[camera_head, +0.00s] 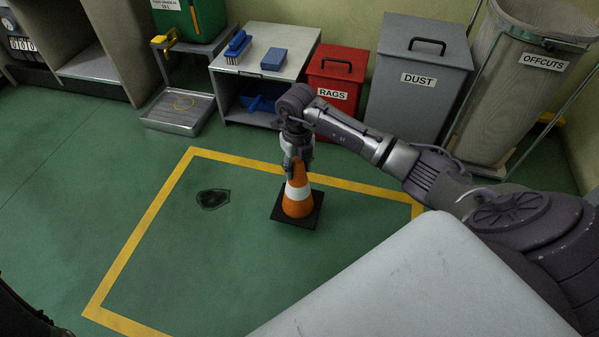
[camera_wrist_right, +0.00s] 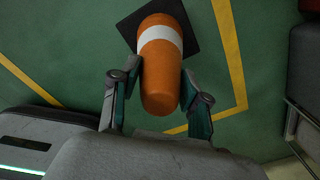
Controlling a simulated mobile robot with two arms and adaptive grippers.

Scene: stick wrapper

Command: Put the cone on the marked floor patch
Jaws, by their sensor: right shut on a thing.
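The orange cone (camera_head: 298,203) has a white band and a square black base. It is upright over the green floor, inside the yellow outline (camera_head: 141,228) that marks a floor area, near its far side. I cannot tell whether its base touches the floor. A dark patch (camera_head: 213,198) lies on the floor to the left of the cone, inside the outline. My right gripper (camera_head: 297,168) is shut on the top of the cone from above. In the right wrist view, its fingers (camera_wrist_right: 160,104) stand on both sides of the cone (camera_wrist_right: 160,75). My left gripper is not in view.
Along the back stand a metal tray (camera_head: 181,112), a grey side table (camera_head: 264,54) with blue brushes, a red RAGS bin (camera_head: 333,93), a grey DUST bin (camera_head: 418,85) and an OFFCUTS bin (camera_head: 520,85). The floor left of the cone is free of standing objects.

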